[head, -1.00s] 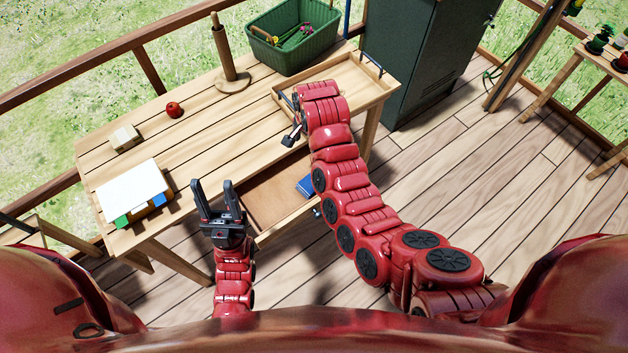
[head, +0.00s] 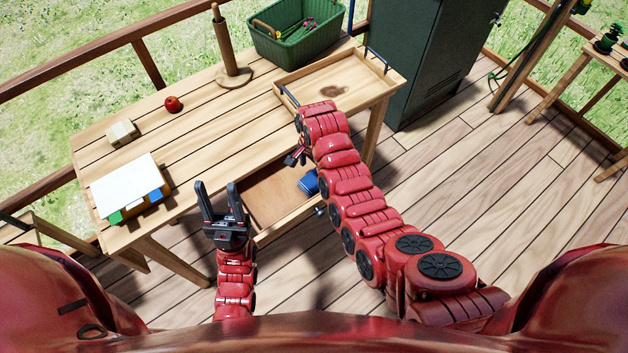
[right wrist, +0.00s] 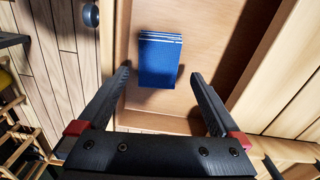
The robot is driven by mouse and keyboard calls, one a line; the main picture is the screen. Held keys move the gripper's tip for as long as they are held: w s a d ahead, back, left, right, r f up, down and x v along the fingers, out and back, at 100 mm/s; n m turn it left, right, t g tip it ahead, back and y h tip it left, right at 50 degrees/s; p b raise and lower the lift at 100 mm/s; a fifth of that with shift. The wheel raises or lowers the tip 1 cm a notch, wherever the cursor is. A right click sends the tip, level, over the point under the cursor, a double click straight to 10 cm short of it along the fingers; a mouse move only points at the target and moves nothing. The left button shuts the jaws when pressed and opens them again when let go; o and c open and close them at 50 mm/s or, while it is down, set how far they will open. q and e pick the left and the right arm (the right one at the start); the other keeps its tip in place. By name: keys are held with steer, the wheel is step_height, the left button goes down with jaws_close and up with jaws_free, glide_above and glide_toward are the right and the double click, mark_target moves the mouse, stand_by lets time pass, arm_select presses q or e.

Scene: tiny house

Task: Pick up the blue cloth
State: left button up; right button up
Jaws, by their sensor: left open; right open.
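The blue cloth (head: 308,182) lies folded in the open drawer (head: 268,196) of the wooden table, near the drawer's right end. In the right wrist view the cloth (right wrist: 160,58) shows white stripes along one edge and lies beyond the fingertips, between their lines. My right gripper (right wrist: 160,82) is open and empty, facing the drawer. In the head view the right gripper (head: 297,156) is small and partly hidden by its arm, above the drawer near the table's front edge. My left gripper (head: 216,192) is open and empty, pointing up, at the drawer's left end.
The tabletop (head: 200,135) holds a wooden tray (head: 335,75), a green basket (head: 293,38), a paper roll holder (head: 224,50), a red apple (head: 172,103), a small block (head: 122,133) and a white board (head: 125,185). A dark green cabinet (head: 430,60) stands right of the table.

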mark_target(314, 180)
steer(key=shift+d+f+p, duration=0.15)
steer(key=shift+f+p, duration=0.75)
steer(key=shift+f, duration=0.5)
steer(key=shift+s+f, duration=0.1)
steer(key=shift+f, duration=1.05)
steer(key=c, duration=1.2)
steer(key=shift+r, duration=0.1)
steer(key=shift+r+b, duration=1.3)
steer(key=shift+r, duration=3.6)
